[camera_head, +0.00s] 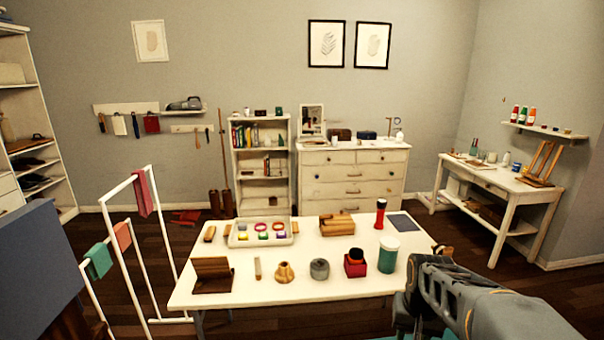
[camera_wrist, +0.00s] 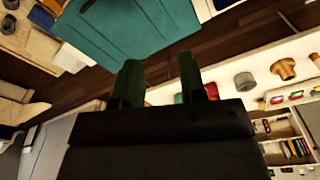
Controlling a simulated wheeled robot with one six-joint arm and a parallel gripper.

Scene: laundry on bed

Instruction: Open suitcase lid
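A large flat teal panel (camera_wrist: 130,35) fills the upper left of the wrist view. It looks like the suitcase, and its lid seems to lie flat; I cannot tell its seam or handle. A sliver of teal (camera_head: 400,338) shows at the bottom edge of the head view, mostly out of frame. My gripper (camera_wrist: 160,78) is in front of the panel in the wrist view, its two dark fingers apart with nothing between them. In the head view my arm reaches in from the lower right, and its fingertips are not clear.
A white table (camera_head: 300,290) with cups, jars and a tray (camera_head: 262,240) stands close ahead, just left of my arm. A white drying rack (camera_head: 130,235) with cloths is at the left. A dresser (camera_head: 352,178) and a side desk (camera_head: 500,185) stand behind. Dark floor shows between.

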